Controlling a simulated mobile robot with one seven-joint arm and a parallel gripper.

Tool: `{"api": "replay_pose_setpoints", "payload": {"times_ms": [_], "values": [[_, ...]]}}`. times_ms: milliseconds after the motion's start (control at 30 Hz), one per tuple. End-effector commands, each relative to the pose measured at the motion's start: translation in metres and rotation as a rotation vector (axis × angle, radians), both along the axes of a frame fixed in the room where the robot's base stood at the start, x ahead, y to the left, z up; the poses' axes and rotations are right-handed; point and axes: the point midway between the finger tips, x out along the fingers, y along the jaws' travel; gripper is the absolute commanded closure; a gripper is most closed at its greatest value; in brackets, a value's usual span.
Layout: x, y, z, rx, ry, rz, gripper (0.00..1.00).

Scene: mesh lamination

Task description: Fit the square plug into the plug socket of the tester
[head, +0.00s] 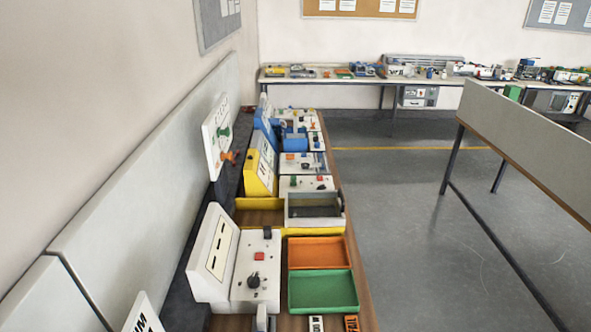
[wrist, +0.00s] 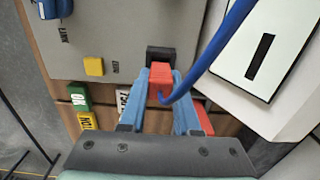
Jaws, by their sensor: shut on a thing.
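In the wrist view my gripper (wrist: 161,88) has its blue fingers shut on the square plug (wrist: 159,76), a red block with a thick blue cable (wrist: 219,42) that curves up to the right. The black plug socket (wrist: 160,55) on the tester's grey panel (wrist: 110,30) shows just beyond the plug, in line with it. The plug's far end overlaps the socket's near edge in the picture; I cannot tell whether they touch or whether any of it is inside. My gripper does not show in the head view.
Beside the socket are a yellow button (wrist: 94,66) and a blue knob (wrist: 52,7). A white slanted panel with a black slot (wrist: 261,57) stands close on the right. Green (wrist: 79,97) and yellow (wrist: 87,121) labelled blocks lie left of my fingers. The head view shows a green tray (head: 355,300).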

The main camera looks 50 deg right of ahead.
Motion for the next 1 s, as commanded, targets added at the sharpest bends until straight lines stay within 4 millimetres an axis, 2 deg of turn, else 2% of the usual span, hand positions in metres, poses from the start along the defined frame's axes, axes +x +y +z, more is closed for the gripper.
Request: {"api": "replay_pose_setpoints", "payload": {"times_ms": [567,1000], "values": [[0.0,0.0,0.0,-0.001,-0.001,0.0,1.0],[0.0,0.0,-0.011,-0.001,-0.001,0.0,1.0]]}}
